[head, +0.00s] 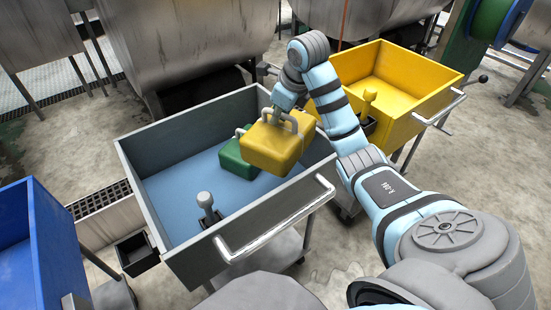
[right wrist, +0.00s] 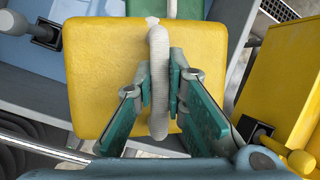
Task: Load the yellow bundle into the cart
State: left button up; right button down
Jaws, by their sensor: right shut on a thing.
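The yellow bundle (head: 272,147) is a soft-edged block with a pale grey handle on top; it also fills the middle of the right wrist view (right wrist: 105,75). My right gripper (head: 284,118) is shut on the handle (right wrist: 159,85), with a green-padded finger on each side. My left gripper is not in view.
A green bundle (head: 237,160) lies in the grey cart, partly hidden behind the yellow one. A grey lever (head: 205,203) stands at the cart's front. A yellow cart (head: 440,82) stands to the right, a blue cart (head: 40,225) to the left. The grey cart's left floor is bare.

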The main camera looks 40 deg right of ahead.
aim_at(289, 147)
notch_tip(289, 147, down, 13)
jog(key=b, duration=0.3)
jog(key=shift+f, duration=0.2)
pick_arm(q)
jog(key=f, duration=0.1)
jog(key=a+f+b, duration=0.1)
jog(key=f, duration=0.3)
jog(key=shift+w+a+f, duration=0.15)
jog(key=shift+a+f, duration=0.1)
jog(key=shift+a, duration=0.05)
pick_arm(e)
notch_tip(289, 147, down, 5)
jog(key=c, duration=1.6)
grip_release()
jog(key=shift+c, duration=0.2)
jog(key=p+v, duration=0.3)
jog(key=v, duration=0.9)
jog(key=shift+r, duration=0.15)
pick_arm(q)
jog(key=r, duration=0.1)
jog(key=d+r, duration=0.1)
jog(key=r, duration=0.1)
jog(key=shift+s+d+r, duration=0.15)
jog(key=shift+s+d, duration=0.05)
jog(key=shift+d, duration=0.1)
